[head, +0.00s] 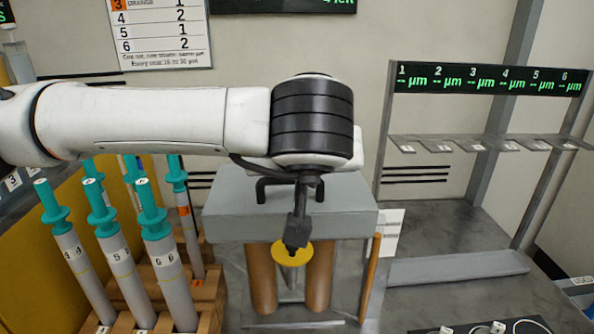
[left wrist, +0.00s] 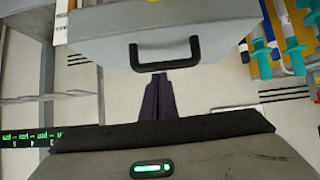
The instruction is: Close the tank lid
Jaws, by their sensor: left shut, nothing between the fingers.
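The grey lid (head: 235,208) is a thick slab at the middle of the head view, above two brown cylinders (head: 262,280); I cannot tell whether it is fully seated. Its black handle (head: 262,188) shows partly behind my wrist and whole in the left wrist view (left wrist: 166,66). My left arm reaches in from the left, its wrist in front of the lid's back part. My left gripper (left wrist: 160,76) is shut and empty, with its fingertips close to the handle bar in the picture; contact is unclear. My right gripper is not in view.
Several teal-capped grey rods (head: 117,265) stand in a wooden rack at left. A yellow disc (head: 291,255) shows in front of the lid. A numbered display frame (head: 487,80) stands at right.

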